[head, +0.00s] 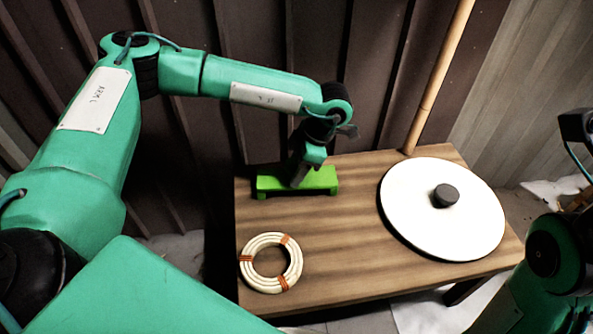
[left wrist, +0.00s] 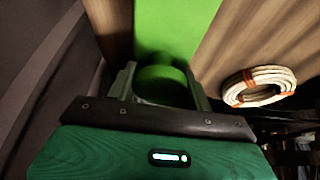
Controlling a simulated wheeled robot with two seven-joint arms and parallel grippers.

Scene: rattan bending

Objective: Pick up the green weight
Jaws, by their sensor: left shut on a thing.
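The green weight (head: 270,184) is a bright green block near the back left corner of the wooden table (head: 330,225). It appears to rest on the tabletop; any small gap beneath it is hard to tell. My left gripper (head: 303,178) reaches down onto it from above. In the left wrist view, the left gripper's fingers (left wrist: 161,88) are shut on the weight's round green knob, one finger on each side. The weight's flat green body (left wrist: 178,22) extends beyond the knob. The fingertips are partly hidden in the head view.
A cream coil of rattan tied with orange bands (head: 271,262) lies at the table's front left. A white disc with a dark knob (head: 420,215) covers the right side. A bamboo pole (head: 436,80) stands behind the table. The table's middle is clear. My right arm shows at the right edge.

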